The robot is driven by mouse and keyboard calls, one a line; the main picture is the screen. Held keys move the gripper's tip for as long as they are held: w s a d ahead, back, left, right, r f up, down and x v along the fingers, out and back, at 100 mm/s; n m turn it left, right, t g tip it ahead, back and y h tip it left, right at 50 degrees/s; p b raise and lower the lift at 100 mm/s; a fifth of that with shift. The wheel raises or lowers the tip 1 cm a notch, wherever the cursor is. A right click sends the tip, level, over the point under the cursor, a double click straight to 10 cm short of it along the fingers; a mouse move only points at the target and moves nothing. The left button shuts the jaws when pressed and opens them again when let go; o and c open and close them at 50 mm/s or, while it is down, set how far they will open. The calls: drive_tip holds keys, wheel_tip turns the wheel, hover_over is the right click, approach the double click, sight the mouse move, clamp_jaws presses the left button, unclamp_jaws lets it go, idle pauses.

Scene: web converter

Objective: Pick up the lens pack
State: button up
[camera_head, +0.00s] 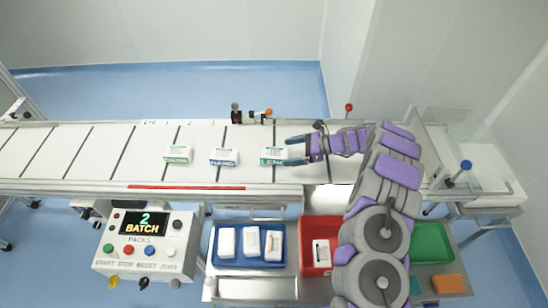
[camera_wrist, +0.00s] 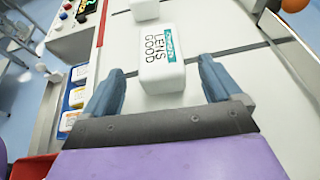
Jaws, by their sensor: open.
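A white lens pack with a green-edged label (camera_head: 273,156) lies on the white conveyor belt (camera_head: 80,165), the rightmost of three packs in a row. In the wrist view the same lens pack (camera_wrist: 162,62) shows a label reading "LENS GOOD". My gripper (camera_head: 289,152) is open just right of this pack, with its fingers pointing left. In the wrist view my gripper's (camera_wrist: 160,82) two blue-grey fingers stand either side of the pack's near end.
Other packs, a blue-labelled one (camera_head: 223,157) and a green-labelled one (camera_head: 178,154), lie further left. In front of the belt are a control box (camera_head: 145,247), a blue tray (camera_head: 250,228) of packs, a red tray (camera_head: 308,228) and a green tray (camera_head: 432,240). Small sensors (camera_head: 250,115) stand behind.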

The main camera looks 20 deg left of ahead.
sight(274, 154)
drive_tip(key=shift+b+x, duration=0.85)
drive_tip(key=shift+x, duration=2.65)
drive_tip(key=shift+w+d+r, duration=0.1)
drive_tip(key=shift+r, duration=0.05)
drive_tip(key=c, duration=1.1)
drive_tip(key=shift+c, duration=0.2)
